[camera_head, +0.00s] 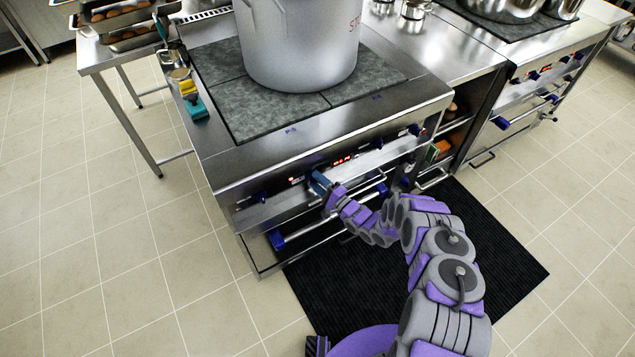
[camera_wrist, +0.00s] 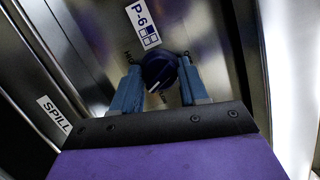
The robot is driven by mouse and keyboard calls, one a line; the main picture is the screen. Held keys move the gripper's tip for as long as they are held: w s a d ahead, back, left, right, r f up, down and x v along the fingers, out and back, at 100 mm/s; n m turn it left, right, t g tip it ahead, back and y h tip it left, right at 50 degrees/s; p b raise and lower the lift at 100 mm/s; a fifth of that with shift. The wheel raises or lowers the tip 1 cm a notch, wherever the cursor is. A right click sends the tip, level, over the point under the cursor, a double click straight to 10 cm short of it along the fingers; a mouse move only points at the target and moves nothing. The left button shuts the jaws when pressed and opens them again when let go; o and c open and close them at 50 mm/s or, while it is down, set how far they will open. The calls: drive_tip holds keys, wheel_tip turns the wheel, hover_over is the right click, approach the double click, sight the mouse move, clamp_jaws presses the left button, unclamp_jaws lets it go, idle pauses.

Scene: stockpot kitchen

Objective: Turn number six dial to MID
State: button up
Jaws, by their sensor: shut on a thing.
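The number six dial (camera_wrist: 158,70) is a round dark-blue knob beside a P-6 label (camera_wrist: 143,24) in the wrist view. A white mark on the dial points toward the lower left of that view. My gripper (camera_wrist: 159,88) has its two blue fingers on either side of the dial and is shut on it. In the head view my gripper (camera_head: 320,183) is at the front panel of the near stove (camera_head: 335,165), left of a red lit display (camera_head: 341,161). The dial is hidden behind my gripper there.
A large stockpot (camera_head: 300,45) stands on the stove top. A bar handle with blue ends (camera_head: 310,230) runs below the panel. A SPILL label (camera_wrist: 54,114) shows in the wrist view. A black mat (camera_head: 490,255) covers the floor in front; the tiled floor at left is clear.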

drive_tip(key=shift+d+f+m, duration=0.2)
drive_tip(key=shift+f+m, duration=0.05)
drive_tip(key=shift+m, duration=0.35)
drive_tip(key=o, duration=0.9)
drive_tip(key=shift+w+f, duration=0.1)
drive_tip(key=shift+o, duration=0.7)
drive_tip(key=shift+r, duration=0.2)
drive_tip(key=p+v, duration=0.1)
drive_tip(key=v, duration=1.6)
drive_tip(key=shift+s+f+p, duration=0.25)
drive_tip(key=shift+f+p, duration=0.05)
drive_tip(key=shift+p, duration=0.1)
